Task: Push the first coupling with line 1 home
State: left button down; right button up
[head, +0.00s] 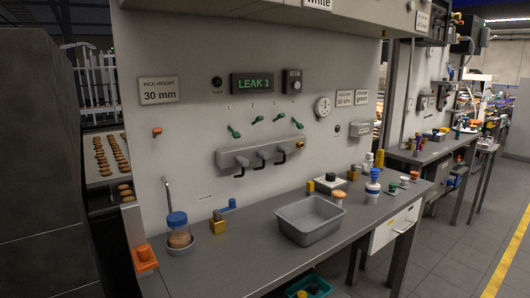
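A pale grey manifold bar (233,158) is fixed to the wall panel above the bench. Several dark fittings with short bent black lines stick out along its front; the leftmost one (240,172) sits below the digit 1. How far each coupling sits in its port is too small to tell. Several green levers (234,132) are in a row above the bar, under small digits. A dark display (252,83) above them reads "LEAK 1" in green. Neither of my grippers is in the head view.
On the bench (245,262) stand a grey bin (310,235), a blue-lidded jar (178,231), a brass-coloured block (217,223) and, to the right, small bottles and parts. The bench front left of the bin is clear. A sign (159,91) reads "PICK HEIGHT 30 mm".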

aim_at(243, 162)
jog(key=i+l+z, duration=0.25)
jog(key=l, duration=0.25)
jog(key=i+l+z, duration=0.2)
jog(key=i+l, duration=0.15)
